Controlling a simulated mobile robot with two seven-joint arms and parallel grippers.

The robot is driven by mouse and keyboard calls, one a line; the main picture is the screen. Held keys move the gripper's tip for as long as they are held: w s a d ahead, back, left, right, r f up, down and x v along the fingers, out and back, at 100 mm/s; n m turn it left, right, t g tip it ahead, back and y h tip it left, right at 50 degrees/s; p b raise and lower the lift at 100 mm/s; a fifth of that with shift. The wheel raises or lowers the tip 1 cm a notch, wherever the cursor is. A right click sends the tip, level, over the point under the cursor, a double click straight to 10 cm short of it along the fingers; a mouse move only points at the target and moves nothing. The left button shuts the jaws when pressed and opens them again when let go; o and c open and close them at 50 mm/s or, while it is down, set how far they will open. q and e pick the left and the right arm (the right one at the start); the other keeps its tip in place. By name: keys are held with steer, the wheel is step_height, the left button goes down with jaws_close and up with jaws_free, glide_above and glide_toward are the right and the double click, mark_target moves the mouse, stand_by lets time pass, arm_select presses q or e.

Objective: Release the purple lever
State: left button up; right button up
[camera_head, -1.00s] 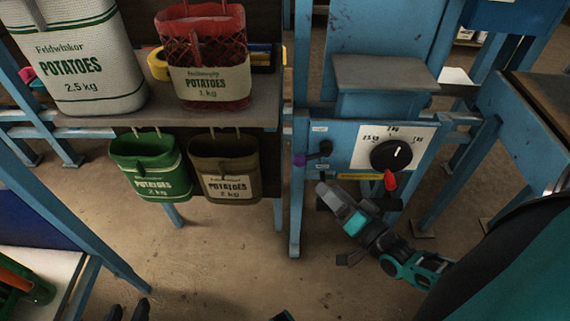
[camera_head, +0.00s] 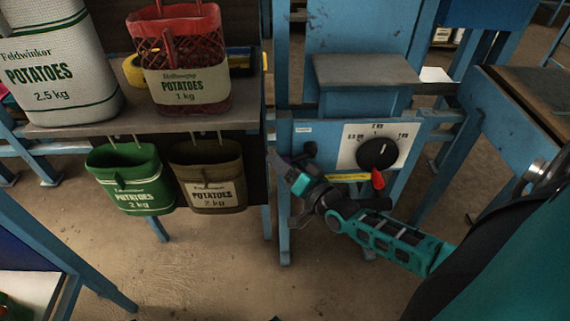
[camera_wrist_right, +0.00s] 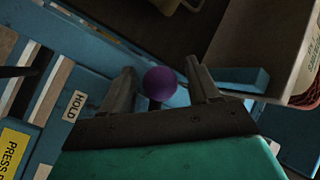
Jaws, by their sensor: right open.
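The purple lever's round knob (camera_wrist_right: 160,84) shows in the right wrist view, between the two fingers of my right gripper (camera_wrist_right: 162,74). The fingers are open, with a gap visible on both sides of the knob. In the head view my right gripper (camera_head: 285,170) is at the left part of the blue machine's front panel and largely hides the lever there. My left gripper is not in view.
The panel has a black dial (camera_head: 377,154) and a red knob (camera_head: 378,179) close to my right wrist. Left of the machine, a green sack (camera_head: 130,178) and a brown sack (camera_head: 208,178) hang below a shelf (camera_head: 160,123) bearing a red sack (camera_head: 180,62) and a white sack (camera_head: 60,65).

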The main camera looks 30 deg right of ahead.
jaws_close()
stand_by(0.5)
